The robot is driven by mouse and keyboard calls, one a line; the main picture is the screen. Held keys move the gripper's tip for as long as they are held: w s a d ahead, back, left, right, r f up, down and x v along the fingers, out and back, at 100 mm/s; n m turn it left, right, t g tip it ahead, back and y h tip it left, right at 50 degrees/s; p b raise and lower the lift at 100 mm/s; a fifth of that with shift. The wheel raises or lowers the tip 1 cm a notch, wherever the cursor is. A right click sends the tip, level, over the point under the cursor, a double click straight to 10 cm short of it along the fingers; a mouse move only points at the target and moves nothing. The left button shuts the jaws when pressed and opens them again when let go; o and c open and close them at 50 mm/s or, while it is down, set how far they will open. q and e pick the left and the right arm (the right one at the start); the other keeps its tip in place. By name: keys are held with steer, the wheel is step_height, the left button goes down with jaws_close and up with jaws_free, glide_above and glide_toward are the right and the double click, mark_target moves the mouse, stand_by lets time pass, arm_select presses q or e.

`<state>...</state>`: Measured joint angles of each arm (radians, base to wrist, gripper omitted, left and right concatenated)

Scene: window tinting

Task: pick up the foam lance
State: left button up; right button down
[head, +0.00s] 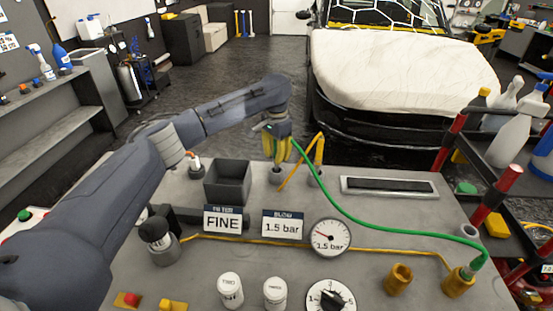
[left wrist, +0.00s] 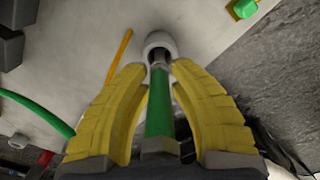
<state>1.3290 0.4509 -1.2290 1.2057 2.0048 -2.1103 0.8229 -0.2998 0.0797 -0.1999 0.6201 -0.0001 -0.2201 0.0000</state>
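The foam lance, which I take to be the green-bodied tool (left wrist: 159,105), stands in a round holder (left wrist: 160,45) in the left wrist view. In the head view its holder (head: 277,177) is on the grey bench top, and a green hose (head: 335,195) runs from the lance to a brass fitting at right. My left gripper (head: 281,150) points down over it. Its yellow fingers (left wrist: 160,68) lie on both sides of the green body, with slim gaps visible, so it looks open around it. The lance's upper end is hidden in the head view. My right gripper is not in view.
A yellow-orange tool (head: 319,147) stands in a second holder just right of the gripper. A dark open box (head: 228,182) is close at left. Signs, a gauge (head: 329,237) and knobs fill the bench front. A covered vehicle (head: 400,75) stands behind.

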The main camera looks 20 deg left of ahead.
arm_select(q)
jaws_close()
steer(key=shift+r, duration=0.2)
